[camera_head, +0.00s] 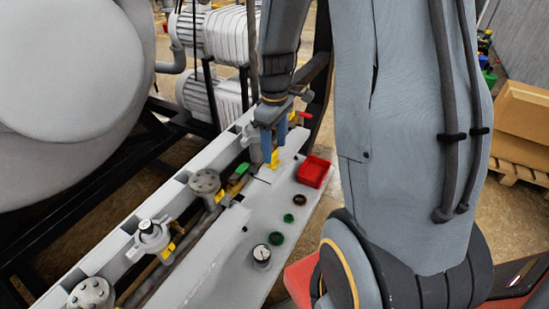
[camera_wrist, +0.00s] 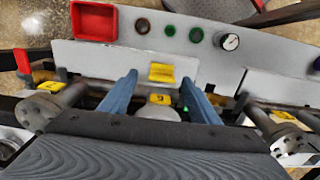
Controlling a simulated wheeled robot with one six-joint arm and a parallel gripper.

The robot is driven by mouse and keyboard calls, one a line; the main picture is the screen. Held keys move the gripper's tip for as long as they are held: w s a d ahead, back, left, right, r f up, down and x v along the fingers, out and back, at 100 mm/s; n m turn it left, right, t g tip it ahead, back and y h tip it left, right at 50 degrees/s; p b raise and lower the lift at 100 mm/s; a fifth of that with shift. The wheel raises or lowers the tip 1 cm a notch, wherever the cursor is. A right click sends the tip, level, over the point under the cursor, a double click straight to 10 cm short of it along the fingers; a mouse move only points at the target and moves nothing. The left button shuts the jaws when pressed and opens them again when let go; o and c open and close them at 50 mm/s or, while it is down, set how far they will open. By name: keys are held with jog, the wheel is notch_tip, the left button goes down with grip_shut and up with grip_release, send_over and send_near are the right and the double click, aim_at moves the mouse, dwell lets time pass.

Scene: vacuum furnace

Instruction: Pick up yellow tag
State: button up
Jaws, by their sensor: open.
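Several yellow tags are in view, and I cannot tell which one the task names. In the wrist view, one bent yellow tag (camera_wrist: 161,73) lies against the pale panel, framed between the fingertips. A second yellow tag (camera_wrist: 159,98), with a dark mark, shows nearer, also between the fingers. Others show at the left (camera_wrist: 52,86) and right (camera_wrist: 283,114), beside the valve fittings. My gripper (camera_wrist: 160,82) is open, its blue fingers apart with nothing held. In the head view, my gripper (camera_head: 273,140) points down just above a yellow tag (camera_head: 274,159); contact is unclear.
A red tray (camera_head: 314,171) stands on the grey bench (camera_head: 228,262), with dark and green rings (camera_head: 276,238) and a gauge (camera_head: 262,254) nearby. Valves and round fittings (camera_head: 205,182) line the rail left of it. Pumps (camera_head: 230,35) stand behind; cardboard boxes (camera_head: 520,115) are at right.

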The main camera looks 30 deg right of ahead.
aim_at(274, 152)
jog(key=shift+s+a+f+p, duration=0.15)
jog(key=shift+f+p, duration=0.4)
jog(key=shift+f, duration=1.35)
jog(key=c, duration=1.1)
jog(key=shift+r, duration=0.15)
